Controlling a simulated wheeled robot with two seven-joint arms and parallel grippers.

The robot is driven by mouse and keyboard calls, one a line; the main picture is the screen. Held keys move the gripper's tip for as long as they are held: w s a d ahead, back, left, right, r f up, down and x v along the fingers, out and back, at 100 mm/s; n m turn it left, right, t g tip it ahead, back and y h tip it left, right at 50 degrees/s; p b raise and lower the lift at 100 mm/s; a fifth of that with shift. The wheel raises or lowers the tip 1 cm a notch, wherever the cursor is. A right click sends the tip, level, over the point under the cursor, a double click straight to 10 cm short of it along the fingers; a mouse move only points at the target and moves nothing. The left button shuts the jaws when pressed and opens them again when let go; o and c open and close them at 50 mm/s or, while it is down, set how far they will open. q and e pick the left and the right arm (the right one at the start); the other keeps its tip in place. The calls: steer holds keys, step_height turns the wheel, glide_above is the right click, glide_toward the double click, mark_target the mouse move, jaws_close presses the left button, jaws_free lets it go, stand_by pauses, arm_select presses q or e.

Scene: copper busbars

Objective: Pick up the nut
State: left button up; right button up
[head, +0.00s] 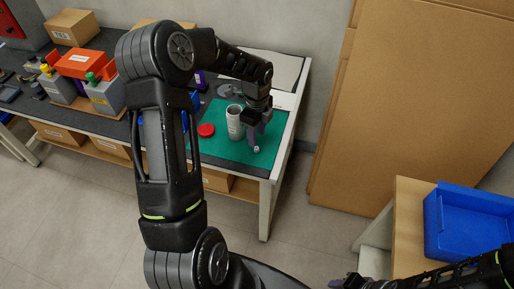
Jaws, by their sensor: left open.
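A small light-coloured piece, which looks like the nut (256,149), lies on the green mat (217,154) on the workbench. My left gripper (252,144) points down over the mat. Its fingertips are right beside the nut, and I cannot tell whether they touch it. The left gripper is open, with nothing seen held in it. A grey-white cylinder (235,123) stands upright on the mat just left of the gripper. My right gripper (343,284) is at the bottom edge, partly cut off, and its jaw state is unclear.
A red round lid (206,130) lies on the mat left of the cylinder. Grey boxes with red and green parts (106,95) stand on the bench's left. A blue bin (470,226) sits on a wooden table at right. Large cardboard sheets (420,100) lean on the wall.

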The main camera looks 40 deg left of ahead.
mark_target(257, 148)
arm_select(q)
steer(key=shift+f, duration=0.4)
steer(key=shift+f, duration=0.1)
step_height(257, 148, down, 5)
steer(key=shift+p, duration=0.8)
jaws_close()
